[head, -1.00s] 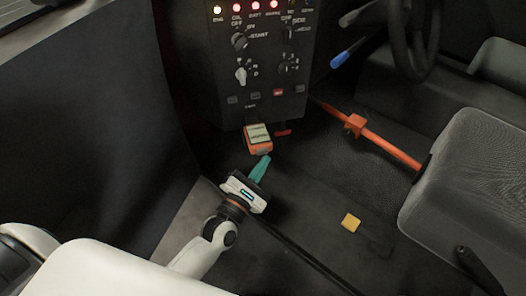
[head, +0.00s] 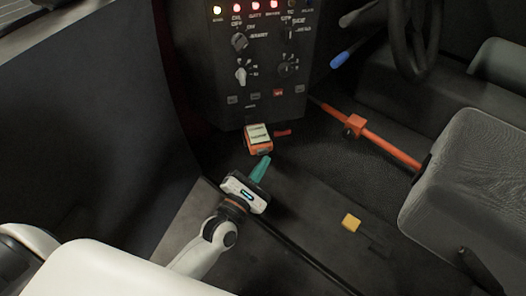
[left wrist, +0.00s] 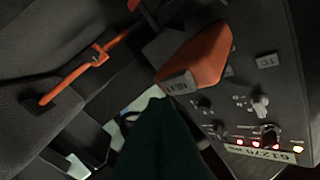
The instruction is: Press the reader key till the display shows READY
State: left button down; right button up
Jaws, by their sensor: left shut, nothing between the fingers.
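The reader (head: 258,138) is a small orange box with a pale display, at the foot of the dark control panel. Its display carries dark lines of text too small to read. In the left wrist view the reader (left wrist: 208,55) shows its orange side and a grey key-like face (left wrist: 178,85) with upside-down lettering, perhaps NEXT. My left gripper (head: 265,161) has teal fingers, shut and empty, their tips just below the reader's lower edge. In the left wrist view the fingers (left wrist: 158,108) point toward the reader; I cannot tell whether they touch it. My right gripper is out of view.
The control panel (head: 265,105) rises behind the reader with knobs and lit lamps. An orange bar (head: 385,145) crosses at right beside a grey seat (head: 470,180). The floor between is clear.

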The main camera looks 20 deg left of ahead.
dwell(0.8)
pick_arm(q)
jog(key=shift+w+a, duration=0.25)
jog(key=shift+w, duration=0.1)
jog(key=shift+w+a, duration=0.25)
jog(key=shift+w, duration=0.1)
dwell(0.8)
jog(key=shift+s, duration=0.1)
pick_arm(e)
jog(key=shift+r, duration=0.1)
pick_arm(q)
jog(key=shift+s+d+p, duration=0.3)
jog(key=shift+s+d, duration=0.15)
jog(key=shift+s, duration=0.15)
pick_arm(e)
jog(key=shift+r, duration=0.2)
